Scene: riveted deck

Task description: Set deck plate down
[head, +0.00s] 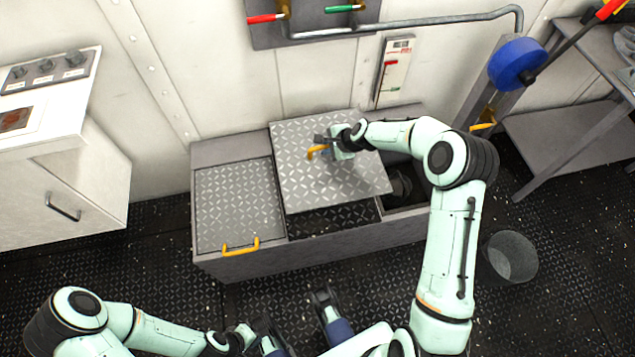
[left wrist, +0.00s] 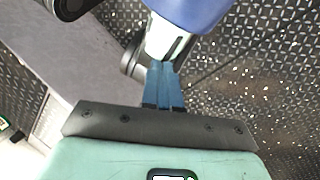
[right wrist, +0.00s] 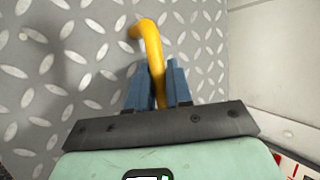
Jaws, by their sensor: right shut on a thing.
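The deck plate (head: 335,185) is a grey diamond-tread panel with a yellow handle (head: 318,151). It is held above the long grey box (head: 300,247), over its middle and part of its right side. Dark openings show below its near edge and to its right. My right gripper (right wrist: 156,90) is shut on the yellow handle, with the blue fingers on either side of it; it also shows at the handle in the head view (head: 328,146). My left gripper (left wrist: 164,88) is empty, its blue fingers together, low near my body.
A second tread plate (head: 235,205) with a yellow handle (head: 241,246) covers the box's left part. A dark round thing (head: 400,185) sits in the right opening. A bucket (head: 510,257) stands right of the box. A white cabinet (head: 60,190) is at left, a metal bench (head: 570,135) at right.

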